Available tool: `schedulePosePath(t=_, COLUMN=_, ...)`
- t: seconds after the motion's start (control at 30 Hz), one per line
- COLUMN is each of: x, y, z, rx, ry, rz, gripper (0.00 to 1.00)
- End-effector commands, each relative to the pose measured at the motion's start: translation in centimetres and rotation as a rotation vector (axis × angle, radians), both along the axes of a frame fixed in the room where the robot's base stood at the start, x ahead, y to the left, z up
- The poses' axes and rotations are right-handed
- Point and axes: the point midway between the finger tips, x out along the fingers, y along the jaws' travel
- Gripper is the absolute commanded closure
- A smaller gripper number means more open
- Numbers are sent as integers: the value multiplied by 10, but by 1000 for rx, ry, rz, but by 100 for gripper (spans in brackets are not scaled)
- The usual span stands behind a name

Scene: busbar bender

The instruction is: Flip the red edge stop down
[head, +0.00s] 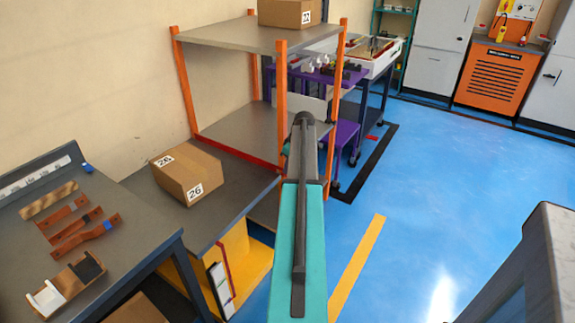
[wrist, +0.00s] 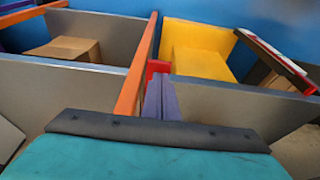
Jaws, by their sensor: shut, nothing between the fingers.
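A long red strip (head: 240,153) runs along the front edge of the lower shelf (head: 235,128) of an orange-posted rack in the head view. It looks like the red edge stop; I cannot tell clearly whether it stands up or lies down. A small red piece (wrist: 157,70) shows beside an orange post in the wrist view; I cannot tell whether it is the same strip. My teal arm reaches toward the rack's right front post and covers part of that corner.
A cardboard box marked 26 (head: 187,174) sits on the grey bench in front of the rack. Another box (head: 285,12) is on the rack's top shelf. Copper bars (head: 87,240) lie on the left table (head: 140,259). Blue floor (head: 410,210) is open at right.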

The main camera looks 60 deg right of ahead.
Motion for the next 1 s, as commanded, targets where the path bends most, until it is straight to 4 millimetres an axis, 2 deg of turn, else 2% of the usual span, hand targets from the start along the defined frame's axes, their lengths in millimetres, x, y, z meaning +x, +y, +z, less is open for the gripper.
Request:
schedulePosePath(t=0.3, x=0, y=0, z=-3, rx=1, ry=0, rz=1, gripper=100)
schedulePosePath(t=0.6, x=1, y=1, z=-41, rx=2, ry=1, rz=2, gripper=100)
schedulePosePath(t=1.0, x=1, y=1, z=-44, rx=2, ry=3, rz=3, gripper=100)
